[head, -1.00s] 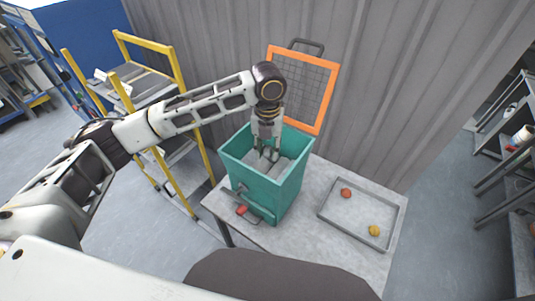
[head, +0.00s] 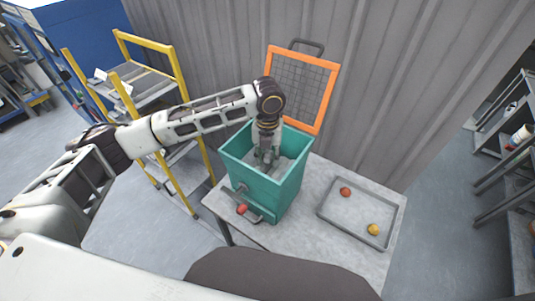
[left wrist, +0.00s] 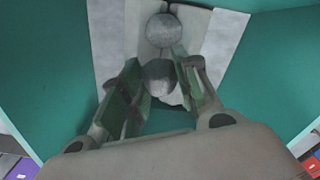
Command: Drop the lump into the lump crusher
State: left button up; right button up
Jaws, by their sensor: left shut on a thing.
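The lump crusher (head: 265,192) is a teal open-topped box on a grey table, with pale sloping plates inside that also show in the left wrist view (left wrist: 205,55). My left gripper (head: 266,160) points down inside its mouth. In the left wrist view my left gripper (left wrist: 160,88) is shut on a grey rounded lump (left wrist: 158,74), held between the fingertips above the plates. A second round grey thing (left wrist: 163,30) shows just beyond it; I cannot tell what it is. In the head view the gripper and the crusher walls hide the lump. My right gripper is not in view.
A grey tray (head: 325,212) right of the crusher holds a red-orange piece (head: 345,192) and a yellow piece (head: 373,229). An orange-framed mesh screen (head: 329,95) stands behind the crusher. A crank with a red knob (head: 242,209) is on its front. A yellow step ladder (head: 178,75) stands at left.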

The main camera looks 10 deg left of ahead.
pick_arm(q)
jog(key=shift+f, duration=0.25)
jog(key=o, duration=1)
jog(key=shift+r, duration=0.1)
notch_tip(320, 180, up, 13)
jog(key=b, duration=0.1)
jog(key=shift+b, duration=0.3)
dwell(0.6)
jog(key=shift+s, duration=0.15)
